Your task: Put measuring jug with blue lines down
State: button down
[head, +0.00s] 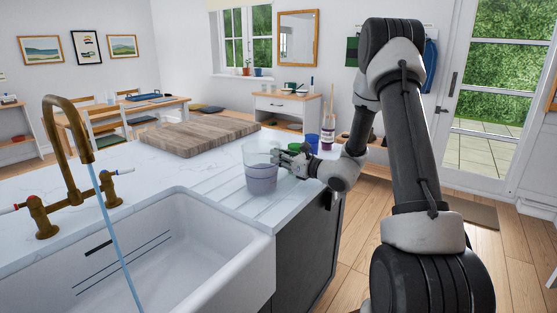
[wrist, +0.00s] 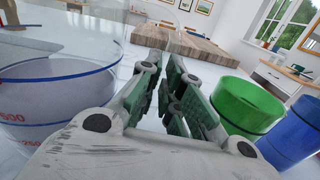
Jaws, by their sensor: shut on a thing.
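The clear measuring jug (head: 261,180) is at the drainer grooves right of the sink, upright, with a bluish lower part. In the wrist view, a clear jug wall (wrist: 60,105) fills the left side, with a blue line and red figures. My gripper (head: 288,157) reaches in from the right at the jug's far right side. Its green-padded fingers (wrist: 178,85) are close together in the wrist view. The gripper is shut on the jug; the exact part held is hard to see. I cannot tell whether the jug's base touches the worktop.
A green cup (wrist: 243,107) and a blue cup (wrist: 294,133) stand close right of my fingers in the wrist view. A wooden board (head: 200,134) lies behind the jug. The white sink (head: 180,250) is front left, with a brass tap (head: 70,130) running. White worktop (head: 80,168) is clear behind the tap.

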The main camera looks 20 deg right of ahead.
jog(key=shift+f, duration=0.25)
jog(key=c, duration=2)
grip_release()
jog(key=shift+f, duration=0.15)
jog(key=shift+c, duration=0.2)
jog(key=o, duration=0.4)
jog(key=shift+o, duration=0.2)
